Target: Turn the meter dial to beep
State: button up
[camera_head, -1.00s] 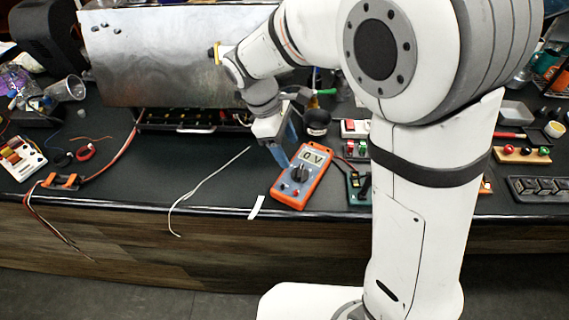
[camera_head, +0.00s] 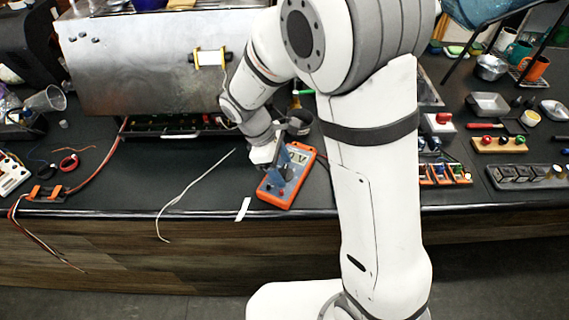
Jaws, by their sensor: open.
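The meter (camera_head: 271,190) is an orange-rimmed multimeter with a blue-grey face, lying tilted near the front edge of the dark bench. Its display is partly covered by my gripper; a "V" still shows. My gripper (camera_head: 286,172) is over the meter's face, with its blue fingers pointing down at the dial area. The dial is hidden behind the fingers, so I cannot tell its setting or whether the fingers touch it. The gripper is open.
A loose white wire (camera_head: 194,190) and a white strip (camera_head: 243,209) lie left of the meter. A large metal brewer panel (camera_head: 150,65) stands behind. A dark cup (camera_head: 299,122) is behind the meter. Orange-based terminal blocks (camera_head: 445,173) and a button board (camera_head: 500,144) lie right of my arm.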

jog(key=c, duration=0.9)
jog(key=shift+d, duration=0.4)
jog(key=shift+c, duration=0.4)
jog(key=shift+a, duration=0.45)
